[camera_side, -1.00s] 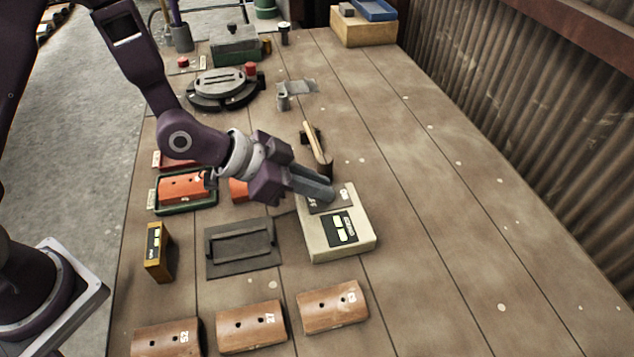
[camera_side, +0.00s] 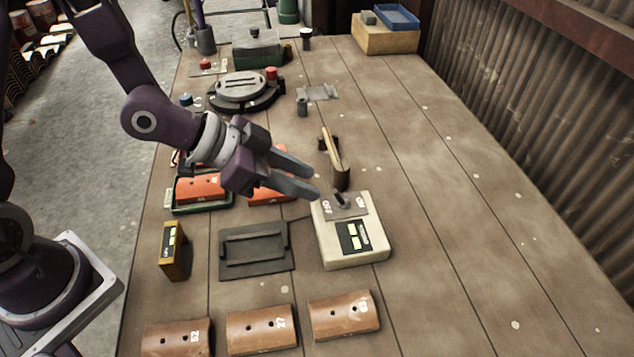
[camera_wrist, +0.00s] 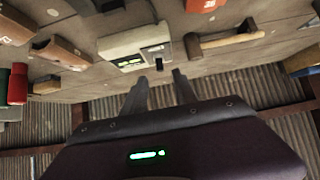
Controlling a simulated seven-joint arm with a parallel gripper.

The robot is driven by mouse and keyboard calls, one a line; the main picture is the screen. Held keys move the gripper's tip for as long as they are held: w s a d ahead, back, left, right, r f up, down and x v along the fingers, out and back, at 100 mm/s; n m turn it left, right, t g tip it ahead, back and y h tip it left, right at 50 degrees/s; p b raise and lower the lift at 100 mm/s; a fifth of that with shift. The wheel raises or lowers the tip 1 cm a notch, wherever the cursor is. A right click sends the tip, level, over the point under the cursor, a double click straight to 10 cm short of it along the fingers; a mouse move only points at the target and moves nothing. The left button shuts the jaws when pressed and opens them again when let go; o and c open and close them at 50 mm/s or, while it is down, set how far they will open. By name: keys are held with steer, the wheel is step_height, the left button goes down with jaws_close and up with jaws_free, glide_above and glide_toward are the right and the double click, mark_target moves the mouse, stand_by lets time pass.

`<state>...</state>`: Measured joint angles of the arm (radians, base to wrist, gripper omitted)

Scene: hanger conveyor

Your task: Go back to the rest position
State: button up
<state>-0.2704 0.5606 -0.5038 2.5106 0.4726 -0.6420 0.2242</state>
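My gripper (camera_side: 304,178) is above the table at the left of the cream switch box (camera_side: 348,252). Its two fingers are apart with nothing between them. The box has a grey plate with a dark knob (camera_side: 342,201) between OFF and ON markings, and a dark panel with lit green displays. In the wrist view my open fingers (camera_wrist: 161,72) point toward the box (camera_wrist: 128,38), apart from it. No marked rest place shows in these views.
A mallet (camera_side: 335,158) lies behind the box. A dark plate (camera_side: 256,270), a small display block (camera_side: 174,252) and several brown curved blocks (camera_side: 262,328) are in front. Orange blocks (camera_side: 200,188) sit under my arm. The table's right side is clear.

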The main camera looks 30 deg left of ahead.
steer(key=shift+a, duration=0.1)
steer(key=s+a+r+n+y, duration=0.45)
steer(key=a+r+y, duration=0.3)
steer(key=a, duration=0.55)
steer(key=s+a+r+n, duration=0.1)
steer(key=s+r+n, duration=0.1)
steer(key=s, duration=0.5)
steer(key=s+r+n+g, duration=0.1)
steer(key=s+r, duration=0.3)
steer(key=s, duration=0.4)
steer(key=shift+s+a+r+n+g, duration=0.2)
steer(key=shift+a+n+g, duration=0.15)
steer(key=shift+n, duration=0.4)
